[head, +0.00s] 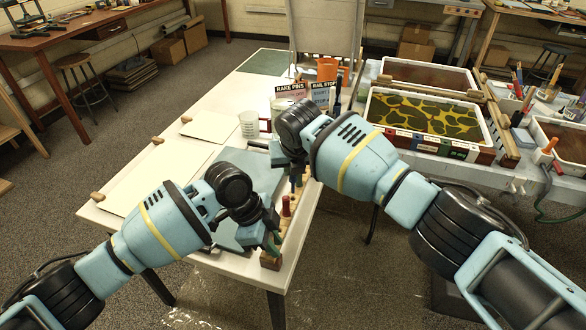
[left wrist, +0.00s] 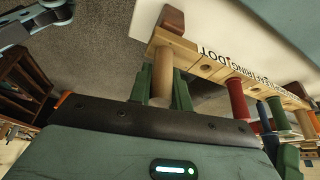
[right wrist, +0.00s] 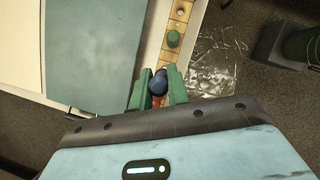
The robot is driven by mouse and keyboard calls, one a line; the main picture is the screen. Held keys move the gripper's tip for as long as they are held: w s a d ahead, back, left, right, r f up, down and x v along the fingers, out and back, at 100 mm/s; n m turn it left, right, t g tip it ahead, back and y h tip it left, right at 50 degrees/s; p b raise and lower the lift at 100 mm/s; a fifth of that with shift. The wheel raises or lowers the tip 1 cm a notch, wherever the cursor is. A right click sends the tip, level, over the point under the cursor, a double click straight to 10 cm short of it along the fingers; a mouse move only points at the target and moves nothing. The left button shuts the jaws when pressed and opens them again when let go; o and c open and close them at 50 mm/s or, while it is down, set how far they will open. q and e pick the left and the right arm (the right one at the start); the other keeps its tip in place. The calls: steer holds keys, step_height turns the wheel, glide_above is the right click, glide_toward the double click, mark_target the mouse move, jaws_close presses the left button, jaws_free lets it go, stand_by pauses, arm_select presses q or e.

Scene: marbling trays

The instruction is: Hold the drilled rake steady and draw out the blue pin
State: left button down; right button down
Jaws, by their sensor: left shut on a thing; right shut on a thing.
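The drilled rake is a pale wooden bar (head: 270,262) with lettering along its side, at the table's near right edge; it also shows in the left wrist view (left wrist: 207,67). It carries several coloured pins, including a red pin (head: 286,206) and a green pin (right wrist: 174,39). My left gripper (head: 271,242) is shut on a tan wooden peg (left wrist: 162,72) at the bar's near end. My right gripper (right wrist: 159,76) is shut on the blue pin (right wrist: 157,84), farther along the row. The blue pin's lower end is hidden in the right wrist view, so its seating is unclear.
A grey-blue sheet or tray (head: 258,170) lies beside the bar. White cups (head: 249,125), a rake pins box (head: 289,94) and a rail stop box (head: 322,94) stand behind. A marbled tray (head: 425,115) sits on the right-hand table. Open floor lies right of the bar.

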arm_select(q)
steer(key=c, duration=1.2)
jaws_free()
steer(key=v, duration=1.2)
